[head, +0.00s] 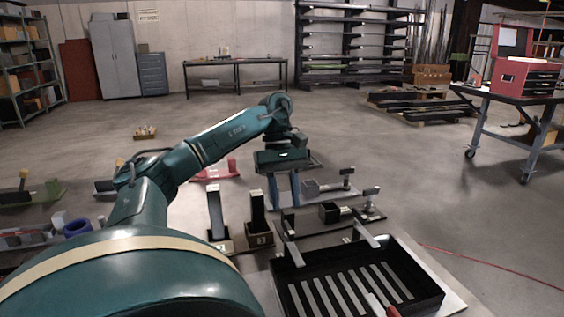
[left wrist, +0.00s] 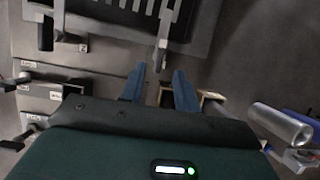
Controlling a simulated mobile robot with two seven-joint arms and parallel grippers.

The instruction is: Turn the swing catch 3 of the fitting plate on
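My left gripper (head: 284,203) points down beyond the black slotted tray, its two blue fingers apart with nothing seen between them. It also shows in the left wrist view (left wrist: 158,75), near a grey upright bar (left wrist: 161,55) at the tray's edge. The grey fitting plate (left wrist: 30,45) carries small fittings with dark arms and light end blocks. One fitting (head: 324,186) lies right of the gripper in the head view, another (head: 371,203) nearer the tray. My right gripper is not in view.
The black tray (head: 436,286) has upright grey bars at its far edge. Two dark posts (head: 216,212) (head: 258,211) stand in small boxes left of the gripper. A silver cylinder (left wrist: 279,125) lies at the wrist view's right. A tool cart (head: 515,98) stands far right.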

